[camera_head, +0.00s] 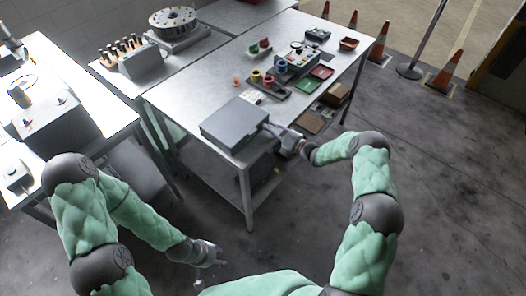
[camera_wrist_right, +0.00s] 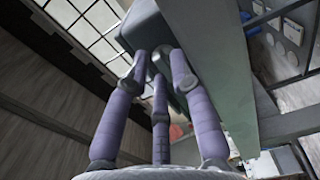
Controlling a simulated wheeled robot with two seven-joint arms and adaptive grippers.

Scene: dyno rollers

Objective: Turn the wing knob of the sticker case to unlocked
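The sticker case, which I take to be the flat grey box (camera_head: 232,122), lies on the near end of the steel table. My right gripper (camera_head: 268,127) is at its right side. In the right wrist view, the right gripper's three purple fingers (camera_wrist_right: 158,68) converge at the dark grey case (camera_wrist_right: 207,60).
Behind the case, the steel table (camera_head: 205,88) carries a tray of coloured rollers (camera_head: 262,84), a green tray (camera_head: 321,72) and a red tray (camera_head: 307,85). A bench with a round dial device (camera_head: 174,20) stands behind. Traffic cones (camera_head: 446,72) stand right; floor there is open.

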